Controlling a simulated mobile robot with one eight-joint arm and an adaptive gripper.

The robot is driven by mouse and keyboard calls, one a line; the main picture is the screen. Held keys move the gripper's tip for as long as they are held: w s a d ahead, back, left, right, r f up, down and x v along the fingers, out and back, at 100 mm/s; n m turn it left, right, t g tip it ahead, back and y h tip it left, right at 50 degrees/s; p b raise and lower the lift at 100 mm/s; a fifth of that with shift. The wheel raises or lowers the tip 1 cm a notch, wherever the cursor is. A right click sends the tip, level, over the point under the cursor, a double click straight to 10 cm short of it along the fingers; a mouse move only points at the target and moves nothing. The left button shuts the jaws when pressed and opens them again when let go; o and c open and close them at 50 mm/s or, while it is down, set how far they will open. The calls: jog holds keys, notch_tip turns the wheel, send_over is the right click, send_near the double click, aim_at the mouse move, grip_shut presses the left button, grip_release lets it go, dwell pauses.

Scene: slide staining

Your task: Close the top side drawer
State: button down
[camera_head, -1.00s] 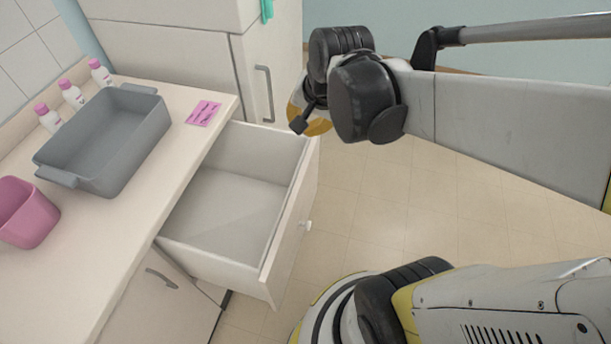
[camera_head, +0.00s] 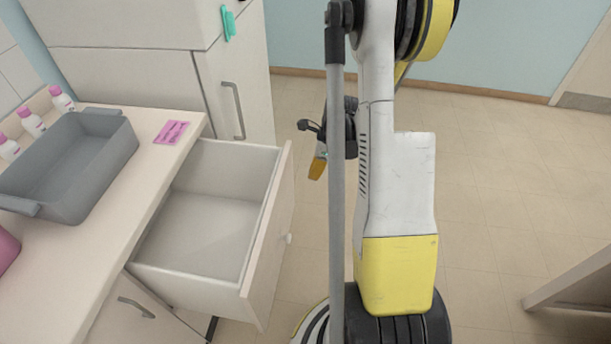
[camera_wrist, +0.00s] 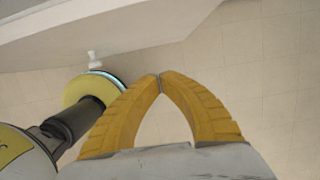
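The top side drawer (camera_head: 202,222) is pulled well out from the counter in the head view, and it is empty. Its white front panel (camera_head: 268,246) faces right and has a small round white knob (camera_head: 289,238). My gripper (camera_head: 318,168) is to the right of the drawer front, apart from it, and partly hidden by my arm. In the wrist view, the yellow fingers of my gripper (camera_wrist: 160,77) meet at their tips with nothing between them. The white knob (camera_wrist: 94,58) shows there at the upper left, clear of the fingers.
The counter (camera_head: 110,222) holds a grey tray (camera_head: 62,200), several pink-capped bottles (camera_head: 31,122) and a pink card (camera_head: 171,132). A tall white cabinet (camera_head: 165,90) stands behind the drawer. A closed lower door (camera_head: 140,318) is below the counter. Open floor (camera_head: 490,200) lies to the right.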

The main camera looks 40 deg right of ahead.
jog(key=w+a+f+b, duration=0.3)
jog(key=w+f+b, duration=0.1)
jog(key=f, duration=0.3)
jog(key=shift+w+a+f+b, duration=0.3)
jog(key=shift+w+f+b, duration=0.05)
jog(key=shift+f+b, duration=0.05)
